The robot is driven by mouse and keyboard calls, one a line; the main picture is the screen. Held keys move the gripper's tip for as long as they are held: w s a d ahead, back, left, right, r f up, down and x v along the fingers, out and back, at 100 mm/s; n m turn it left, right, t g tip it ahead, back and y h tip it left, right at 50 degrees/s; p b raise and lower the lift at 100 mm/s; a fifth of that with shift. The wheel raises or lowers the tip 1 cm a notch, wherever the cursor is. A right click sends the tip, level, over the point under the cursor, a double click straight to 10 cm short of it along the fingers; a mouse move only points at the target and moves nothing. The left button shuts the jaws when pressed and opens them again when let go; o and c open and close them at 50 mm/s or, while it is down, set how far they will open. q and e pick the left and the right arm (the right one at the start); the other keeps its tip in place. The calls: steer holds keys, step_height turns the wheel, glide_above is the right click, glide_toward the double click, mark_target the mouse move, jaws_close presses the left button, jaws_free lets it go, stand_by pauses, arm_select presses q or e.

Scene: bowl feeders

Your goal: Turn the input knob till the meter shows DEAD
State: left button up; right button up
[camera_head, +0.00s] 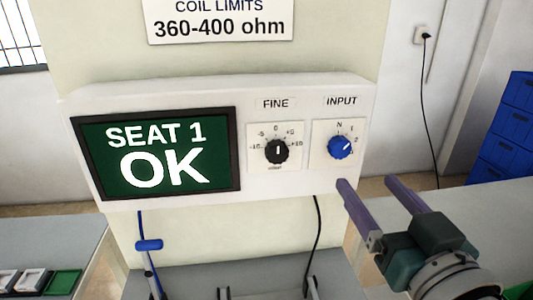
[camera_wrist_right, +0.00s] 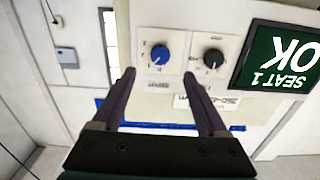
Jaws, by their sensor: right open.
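The blue input knob (camera_head: 340,147) sits on a white plate labelled INPUT, at the right of the white meter box (camera_head: 220,93). Its pointer aims to the upper right, near the mark 1. The meter screen (camera_head: 155,153) reads "SEAT 1 OK". In the right wrist view the input knob (camera_wrist_right: 160,54) appears beyond the fingertips, between their lines. My right gripper (camera_head: 366,182) is open and empty, below and to the right of the knob, not touching it. It also shows in the right wrist view (camera_wrist_right: 160,75). My left gripper is not in view.
A black FINE knob (camera_head: 277,151) sits left of the input knob, near the right gripper's other finger in the wrist view. A sign (camera_head: 220,20) reads "COIL LIMITS 360-400 ohm". Cables hang below the box. Blue bins (camera_head: 505,130) stand at the right.

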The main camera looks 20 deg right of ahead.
mark_target(342, 151)
steer(key=x, duration=0.9)
steer(key=shift+w+r, duration=0.1)
steer(key=shift+w, duration=0.2)
jaws_close()
